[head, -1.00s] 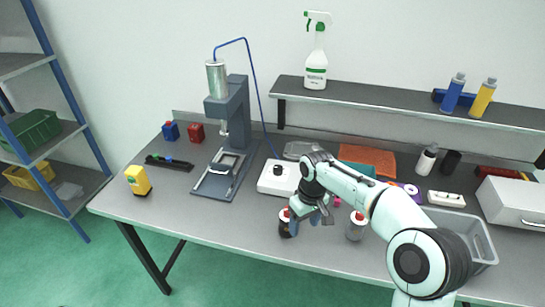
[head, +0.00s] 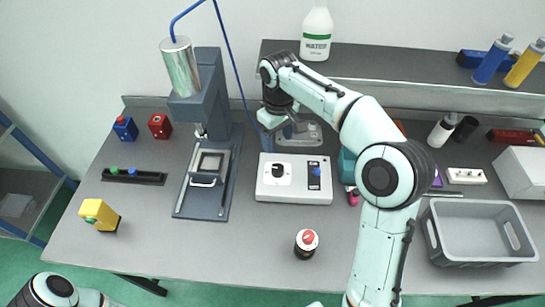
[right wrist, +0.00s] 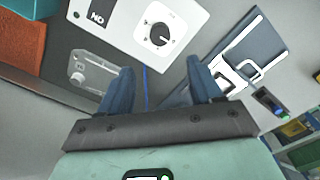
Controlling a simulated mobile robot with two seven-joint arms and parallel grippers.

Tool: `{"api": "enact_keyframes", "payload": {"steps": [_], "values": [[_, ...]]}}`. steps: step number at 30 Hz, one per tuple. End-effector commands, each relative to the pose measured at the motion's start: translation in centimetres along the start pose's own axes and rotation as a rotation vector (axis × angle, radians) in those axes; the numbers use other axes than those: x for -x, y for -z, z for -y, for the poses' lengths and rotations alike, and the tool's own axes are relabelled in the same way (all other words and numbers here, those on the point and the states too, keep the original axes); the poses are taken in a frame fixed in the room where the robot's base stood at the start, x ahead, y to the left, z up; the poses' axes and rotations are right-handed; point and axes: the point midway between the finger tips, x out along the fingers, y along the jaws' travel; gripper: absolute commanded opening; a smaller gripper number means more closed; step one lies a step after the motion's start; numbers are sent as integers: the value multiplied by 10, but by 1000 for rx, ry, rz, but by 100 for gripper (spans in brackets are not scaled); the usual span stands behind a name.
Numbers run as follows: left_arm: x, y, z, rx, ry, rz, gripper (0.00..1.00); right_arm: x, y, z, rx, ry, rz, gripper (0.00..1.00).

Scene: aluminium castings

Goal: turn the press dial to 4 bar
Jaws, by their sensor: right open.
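The white press control box (head: 310,190) stands on the bench right of the press. Its round black dial (head: 278,170) is on the left part of the top, and a blue switch is on the right part. In the right wrist view the dial (right wrist: 158,35) sits on a white scale, whose numbers are too small to read. My right gripper (head: 268,140) is open and empty, above the bench just behind the box. Its two blue fingers (right wrist: 161,70) are apart and do not touch the dial. My left gripper is out of view.
The grey press (head: 210,100) with its blue hose stands close left of the gripper. The shelf (head: 420,75) with bottles is behind. A red-topped cylinder (head: 306,243) stands in front of the box. A grey bin (head: 480,262) is at right.

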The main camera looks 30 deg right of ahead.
Motion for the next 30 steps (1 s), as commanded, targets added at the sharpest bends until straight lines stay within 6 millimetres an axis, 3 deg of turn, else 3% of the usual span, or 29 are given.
{"api": "enact_keyframes", "payload": {"steps": [9,15,21,30], "values": [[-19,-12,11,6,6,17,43,-69,-2,0,0,2,8,64],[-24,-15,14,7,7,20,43,-104,-1,0,-1,2,4,64],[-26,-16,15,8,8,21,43,-120,0,0,0,0,1,64],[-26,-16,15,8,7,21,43,-123,0,0,0,0,-1,64]]}}
